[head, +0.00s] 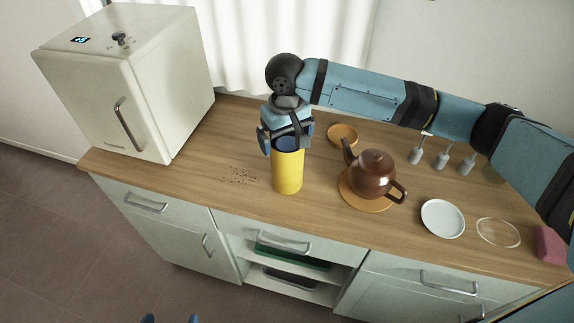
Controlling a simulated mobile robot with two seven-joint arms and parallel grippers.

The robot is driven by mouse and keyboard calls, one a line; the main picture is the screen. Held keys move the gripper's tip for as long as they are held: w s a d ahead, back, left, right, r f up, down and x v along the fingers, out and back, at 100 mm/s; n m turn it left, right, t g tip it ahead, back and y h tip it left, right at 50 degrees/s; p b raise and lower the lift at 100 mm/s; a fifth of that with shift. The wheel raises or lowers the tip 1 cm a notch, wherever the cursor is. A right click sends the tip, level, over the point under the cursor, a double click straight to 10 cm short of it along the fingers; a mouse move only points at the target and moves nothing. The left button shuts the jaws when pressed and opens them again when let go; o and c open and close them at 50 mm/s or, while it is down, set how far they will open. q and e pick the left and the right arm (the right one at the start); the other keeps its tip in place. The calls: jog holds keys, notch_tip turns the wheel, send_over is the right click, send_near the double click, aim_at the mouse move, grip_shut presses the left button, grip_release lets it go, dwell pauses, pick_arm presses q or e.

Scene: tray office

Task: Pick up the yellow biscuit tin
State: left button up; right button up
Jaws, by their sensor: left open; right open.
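The yellow biscuit tin (288,173) is a tall cylinder standing upright on the wooden counter, near its front edge. My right gripper (286,142) points down over the tin from above. It is open, with its fingers at the sides of the tin's top, and it hides part of that top. I cannot tell whether the fingers touch the tin. My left gripper (171,319) shows only as two blue tips at the bottom edge of the head view, apart and away from the counter.
A brown teapot (372,176) on a round wooden mat (368,205) stands right of the tin. Crumbs (243,175) lie to its left. A white plate (443,218), a clear round dish (498,232) and a pink block (550,244) are further right. A cream cabinet (150,90) stands left.

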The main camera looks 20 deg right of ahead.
jog(key=f, duration=0.5)
jog(key=shift+w+d, duration=0.1)
jog(key=shift+d, duration=0.1)
jog(key=shift+c, duration=0.5)
jog(key=c, duration=1)
jog(key=shift+r, duration=0.1)
